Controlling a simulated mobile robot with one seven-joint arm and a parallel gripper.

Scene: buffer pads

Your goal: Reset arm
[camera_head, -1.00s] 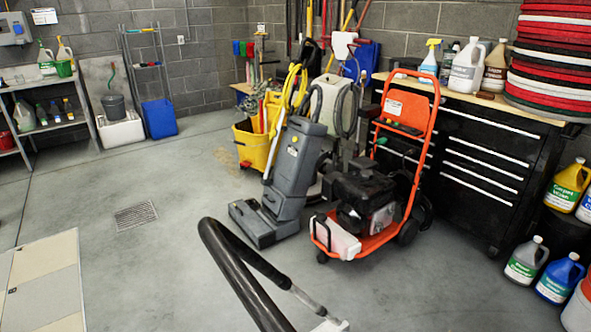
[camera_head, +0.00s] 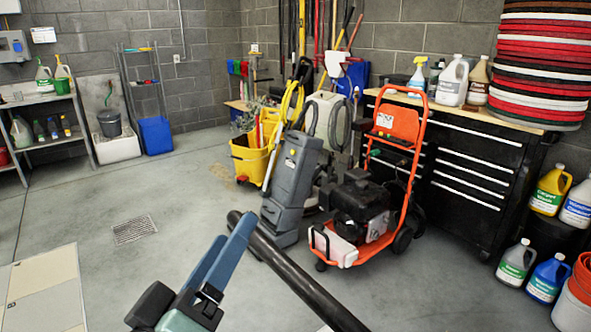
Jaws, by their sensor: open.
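My gripper (camera_head: 237,228) has come into the lower middle of the head view, pointing up and away from me. It has two long blue fingers, with a teal and black body behind them at the bottom edge. The fingers are apart, and nothing shows between them. A thick black tube (camera_head: 300,275) runs diagonally just right of the fingers; I cannot tell whether it touches them. The stack of red, black and white buffer pads (camera_head: 543,65) stands at the upper right on the workbench, far from my gripper.
A grey floor machine (camera_head: 290,185) and an orange-framed machine (camera_head: 405,170) stand ahead. A yellow mop bucket (camera_head: 250,160) is behind them. A black drawer cabinet (camera_head: 470,185) and several jugs are at right. Shelves (camera_head: 45,128) stand at left. The floor around the drain (camera_head: 133,230) is clear.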

